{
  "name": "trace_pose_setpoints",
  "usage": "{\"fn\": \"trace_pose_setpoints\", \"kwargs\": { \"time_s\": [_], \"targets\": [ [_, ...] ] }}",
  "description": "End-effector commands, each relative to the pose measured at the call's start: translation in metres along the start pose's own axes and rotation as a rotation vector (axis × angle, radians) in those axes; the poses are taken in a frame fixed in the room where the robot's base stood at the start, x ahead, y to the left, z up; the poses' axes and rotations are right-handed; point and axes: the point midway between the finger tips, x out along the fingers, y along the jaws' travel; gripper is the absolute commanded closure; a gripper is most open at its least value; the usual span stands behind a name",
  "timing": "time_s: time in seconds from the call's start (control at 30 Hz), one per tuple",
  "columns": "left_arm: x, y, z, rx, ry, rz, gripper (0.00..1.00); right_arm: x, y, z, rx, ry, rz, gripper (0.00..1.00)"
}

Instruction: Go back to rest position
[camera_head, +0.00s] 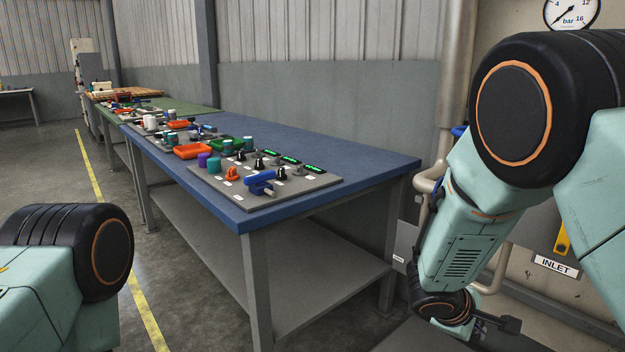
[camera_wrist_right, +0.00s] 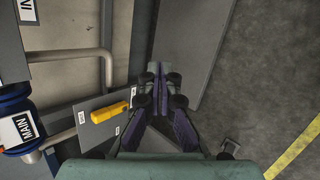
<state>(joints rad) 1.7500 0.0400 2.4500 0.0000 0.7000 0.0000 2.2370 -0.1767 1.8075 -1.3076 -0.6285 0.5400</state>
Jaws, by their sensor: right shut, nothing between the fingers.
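My right arm comes in from the right in the head view and hangs down. My right gripper (camera_head: 503,325) shows at its lower end, small and dark, in front of the piping below the gauge panel. In the right wrist view, the fingers of my right gripper (camera_wrist_right: 157,72) are shut and hold nothing. They are apart from the grey plate with a yellow handle (camera_wrist_right: 113,112) to their left. Part of my left arm shows at the lower left of the head view, but its gripper is out of view.
A blue-topped workbench (camera_head: 330,158) with a lower shelf stands left of my right arm, carrying a control board (camera_head: 290,184). A pressure gauge (camera_head: 571,12) and an INLET label (camera_head: 556,266) are at the right. Floor beside the yellow line (camera_head: 146,318) is clear.

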Motion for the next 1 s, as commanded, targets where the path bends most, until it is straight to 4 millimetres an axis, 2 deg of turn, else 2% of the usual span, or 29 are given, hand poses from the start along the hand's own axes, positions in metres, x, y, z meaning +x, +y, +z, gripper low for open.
{"fn": "trace_pose_setpoints", "kwargs": {
  "time_s": [0.03,0.2,0.3,0.4,0.57,0.67,0.73,0.8,0.9,1.0],
  "targets": [
    [-0.004,0.000,0.000,0.000,0.000,0.000,1.00,0.003,-0.033,0.003,0.000,0.027,-0.111,1.00],
    [-0.013,0.000,0.000,0.000,0.000,0.000,1.00,-0.005,-0.132,0.005,0.069,0.148,-0.442,1.00],
    [-0.020,0.000,0.000,0.000,0.000,0.000,1.00,-0.018,-0.177,0.007,0.160,0.217,-0.593,1.00],
    [-0.028,0.000,0.000,0.000,0.000,0.000,1.00,-0.032,-0.211,0.013,0.278,0.273,-0.701,1.00],
    [-0.044,0.000,0.000,0.000,0.000,0.000,1.00,-0.047,-0.245,0.038,0.511,0.300,-0.771,1.00],
    [-0.057,0.000,0.000,0.000,0.000,0.000,1.00,-0.051,-0.257,0.071,0.653,0.259,-0.755,1.00],
    [-0.066,0.001,0.000,0.000,0.000,0.000,1.00,-0.054,-0.268,0.103,0.739,0.189,-0.732,1.00],
    [-0.073,0.001,0.000,0.000,0.000,0.000,1.00,-0.058,-0.279,0.133,0.789,0.109,-0.725,1.00],
    [-0.081,0.001,0.000,0.000,0.000,0.000,1.00,-0.067,-0.297,0.162,0.798,0.019,-0.745,1.00],
    [-0.087,0.001,0.000,0.000,0.000,0.000,1.00,-0.072,-0.308,0.177,0.793,-0.024,-0.766,1.00]
  ]
}}
